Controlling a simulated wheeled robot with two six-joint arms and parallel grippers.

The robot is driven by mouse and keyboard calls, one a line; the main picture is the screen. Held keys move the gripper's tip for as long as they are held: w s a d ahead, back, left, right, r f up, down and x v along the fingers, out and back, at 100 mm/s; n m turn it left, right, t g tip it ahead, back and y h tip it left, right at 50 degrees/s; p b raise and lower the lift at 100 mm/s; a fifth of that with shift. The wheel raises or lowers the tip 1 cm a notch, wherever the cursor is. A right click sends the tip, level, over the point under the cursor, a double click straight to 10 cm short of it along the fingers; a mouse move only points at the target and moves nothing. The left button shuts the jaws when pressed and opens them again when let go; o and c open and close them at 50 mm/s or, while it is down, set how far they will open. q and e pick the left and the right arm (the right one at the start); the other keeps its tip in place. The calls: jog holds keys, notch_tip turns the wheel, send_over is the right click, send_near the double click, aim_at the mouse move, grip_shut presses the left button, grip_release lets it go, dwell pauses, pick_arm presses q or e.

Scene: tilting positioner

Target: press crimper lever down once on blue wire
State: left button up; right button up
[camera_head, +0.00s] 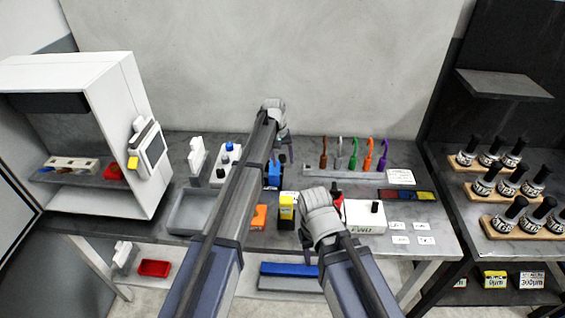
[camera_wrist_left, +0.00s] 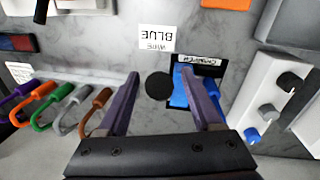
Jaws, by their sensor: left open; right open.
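The blue crimper (camera_head: 273,174) stands mid-bench, partly hidden by my left arm in the head view. In the left wrist view the crimper (camera_wrist_left: 180,92) shows blue beside its black label plate (camera_wrist_left: 200,66), partly behind one finger. A black disc (camera_wrist_left: 159,86) lies between the fingers in that view; I cannot tell what it belongs to. A "BLUE WIRE" card (camera_wrist_left: 157,39) lies near it. I cannot make out the blue wire itself. My left gripper (camera_head: 283,138) is open and empty above the crimper area; it also shows in the left wrist view (camera_wrist_left: 160,73). My right gripper (camera_head: 324,192) is lower, over the front of the bench.
Several coloured hooked wires (camera_head: 354,155) stand in a rack at the back right. A white box (camera_head: 365,217) with a black knob is right of my right gripper. A grey tray (camera_head: 183,222) and a white cabinet (camera_head: 120,110) are at the left.

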pick_arm(q)
grip_shut()
dwell(0.4)
dwell(0.9)
